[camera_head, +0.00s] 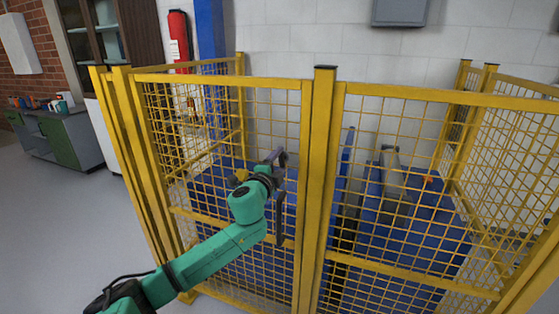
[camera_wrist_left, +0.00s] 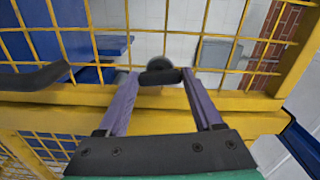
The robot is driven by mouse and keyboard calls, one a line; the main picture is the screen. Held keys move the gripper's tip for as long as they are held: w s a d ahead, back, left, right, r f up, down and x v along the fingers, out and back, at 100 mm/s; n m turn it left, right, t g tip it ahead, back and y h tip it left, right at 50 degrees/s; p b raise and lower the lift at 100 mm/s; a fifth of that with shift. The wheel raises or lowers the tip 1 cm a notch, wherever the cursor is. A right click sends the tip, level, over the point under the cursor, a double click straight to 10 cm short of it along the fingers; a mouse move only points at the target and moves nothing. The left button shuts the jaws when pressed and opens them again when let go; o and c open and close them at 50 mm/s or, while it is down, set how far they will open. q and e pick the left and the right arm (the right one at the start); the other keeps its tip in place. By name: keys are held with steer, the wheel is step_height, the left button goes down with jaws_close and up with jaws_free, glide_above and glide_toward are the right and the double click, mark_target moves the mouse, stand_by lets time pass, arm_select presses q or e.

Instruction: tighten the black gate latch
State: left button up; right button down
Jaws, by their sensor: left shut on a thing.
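The black gate latch (camera_wrist_left: 160,76) shows in the left wrist view as a dark rounded piece at the yellow gate frame, between the purple fingertips. My left gripper (camera_wrist_left: 158,80) is shut on it. In the head view my left gripper (camera_head: 279,172) is at the front of the yellow mesh gate, left of the middle post; the gripper hides most of the latch there. A dark upright bar (camera_head: 280,222) shows just below the gripper, and a black bar (camera_wrist_left: 34,78) shows at the left of the wrist view. My right gripper is not in view.
A yellow mesh fence (camera_head: 321,190) with posts and rails stands close in front of me. Blue machines (camera_head: 415,225) are behind it. Open grey floor (camera_head: 60,225) lies to the left.

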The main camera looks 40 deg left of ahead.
arm_select(q)
steer(key=shift+m, duration=0.5)
steer(key=o, duration=1.4)
steer(key=shift+c, duration=0.2)
steer(key=shift+s+d+f, duration=0.15)
steer(key=shift+s, duration=0.15)
steer(key=b+v, duration=0.2)
steer(key=v, duration=1.2)
